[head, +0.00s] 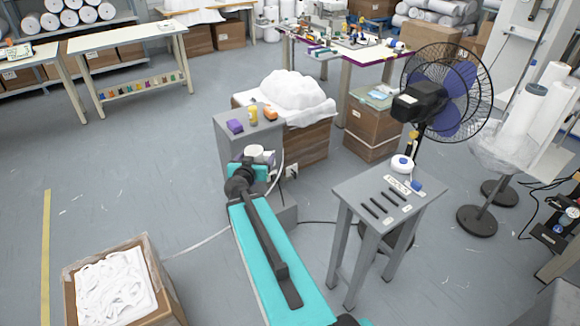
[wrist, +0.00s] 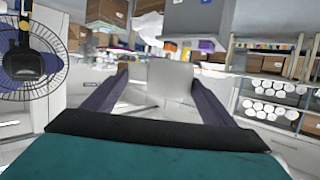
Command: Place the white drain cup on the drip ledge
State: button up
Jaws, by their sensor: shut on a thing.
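The white drain cup (head: 254,151) is at the end of my outstretched teal arm in the head view, in front of a grey cabinet (head: 236,147). In the wrist view the cup (wrist: 170,77) fills the gap between the two dark fingers of my gripper (wrist: 158,92). My gripper is shut on it and holds it near the cabinet's front. The gripper's fingers are small and partly hidden in the head view.
The cabinet top carries a purple block (head: 235,126), a yellow bottle (head: 253,115) and an orange item (head: 270,112). A grey slotted stand (head: 349,196) and a fan (head: 448,92) stand to the right. A box of white elastic (head: 156,281) is at lower left. Floor to the left is open.

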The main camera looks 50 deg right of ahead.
jog(key=w+a+r+n+t+y, duration=0.2)
jog(key=w+a+r, duration=0.2)
jog(key=w+a, duration=0.3)
jog(key=shift+a+n, duration=0.3)
jog(key=shift+a, duration=0.55)
jog(key=w+a+r+n+t+y, duration=0.1)
jog(key=w+a, duration=0.1)
jog(key=a, duration=0.1)
jog(key=w+a+r+n+t+y, duration=0.1)
jog(key=a+r, duration=0.1)
jog(key=a, duration=0.2)
jog(key=w+a+r+n+y, duration=0.1)
jog(key=w+a+r, duration=0.1)
jog(key=a, duration=0.2)
jog(key=shift+w+t+y+b, duration=0.3)
jog(key=shift+t+b, duration=0.05)
jog(key=shift+t, duration=0.05)
jog(key=shift+c, duration=0.2)
jog(key=w+a+r+n+y, duration=0.1)
jog(key=a+r+y, duration=0.1)
jog(key=a, duration=0.5)
jog(key=w+a+r+n+t+y, duration=0.1)
jog(key=a+r+n+y, duration=0.1)
jog(key=a+r, duration=0.3)
jog(key=w+a+r+n+y, duration=0.1)
jog(key=a+r, duration=0.3)
jog(key=a, duration=0.5)
jog(key=shift+w+a+n+y+b, duration=0.3)
jog(key=shift+w+a+n+y, duration=0.05)
jog(key=shift+n+y, duration=0.35)
